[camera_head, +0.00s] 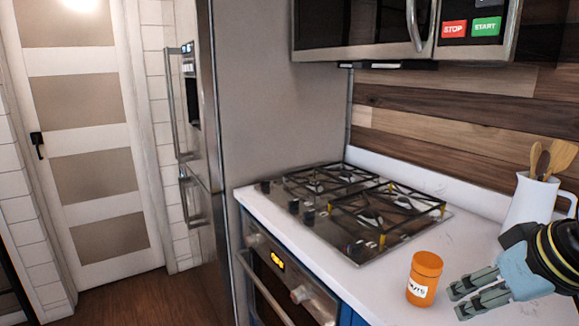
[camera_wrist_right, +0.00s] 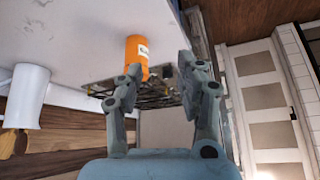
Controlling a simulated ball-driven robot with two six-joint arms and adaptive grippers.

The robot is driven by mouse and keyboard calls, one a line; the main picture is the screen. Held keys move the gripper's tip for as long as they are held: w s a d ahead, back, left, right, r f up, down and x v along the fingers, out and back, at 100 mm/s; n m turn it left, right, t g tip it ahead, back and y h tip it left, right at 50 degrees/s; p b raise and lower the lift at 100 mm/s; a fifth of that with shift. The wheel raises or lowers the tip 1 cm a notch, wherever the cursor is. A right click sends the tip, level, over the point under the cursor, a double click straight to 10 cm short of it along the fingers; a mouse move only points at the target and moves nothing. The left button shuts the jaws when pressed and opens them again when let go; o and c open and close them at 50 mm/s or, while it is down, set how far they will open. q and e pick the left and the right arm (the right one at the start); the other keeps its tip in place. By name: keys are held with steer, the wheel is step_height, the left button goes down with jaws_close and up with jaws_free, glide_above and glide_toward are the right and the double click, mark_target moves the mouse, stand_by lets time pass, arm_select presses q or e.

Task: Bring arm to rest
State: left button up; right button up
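My right gripper (camera_head: 458,300) is in the lower right of the head view, above the white counter. Its two grey fingers point left, toward an orange jar (camera_head: 424,278) with a white label. The jar stands upright on the counter, a little apart from the fingertips. In the right wrist view, the fingers (camera_wrist_right: 160,72) are spread with nothing held between them. The jar (camera_wrist_right: 138,52) shows there beyond the fingers, partly behind the left one. My left gripper is not in view.
A gas cooktop (camera_head: 345,212) is set in the counter (camera_head: 465,245) behind the jar. A white pitcher (camera_head: 535,198) with wooden utensils stands close behind my right gripper. A microwave (camera_head: 400,30) hangs above. A fridge (camera_head: 205,130) and a door (camera_head: 85,150) are at the left.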

steer(key=s+d+f+g+h, duration=0.1)
steer(key=s+f, duration=0.3)
steer(key=s, duration=0.5)
steer(key=s+f+g+h, duration=0.1)
steer(key=s+f, duration=0.2)
steer(key=s, duration=0.7)
steer(key=s+d+f+m+g+b, duration=0.2)
steer(key=f+b, duration=0.8)
steer(key=f, duration=2.9)
steer(key=s+d+f+g+b, duration=0.1)
steer(key=s+f+b, duration=0.5)
steer(key=s+f, duration=1.3)
steer(key=shift+d+f+n, duration=0.3)
steer(key=shift+d+f, duration=0.1)
steer(key=shift+f, duration=0.2)
steer(key=shift+s, duration=0.1)
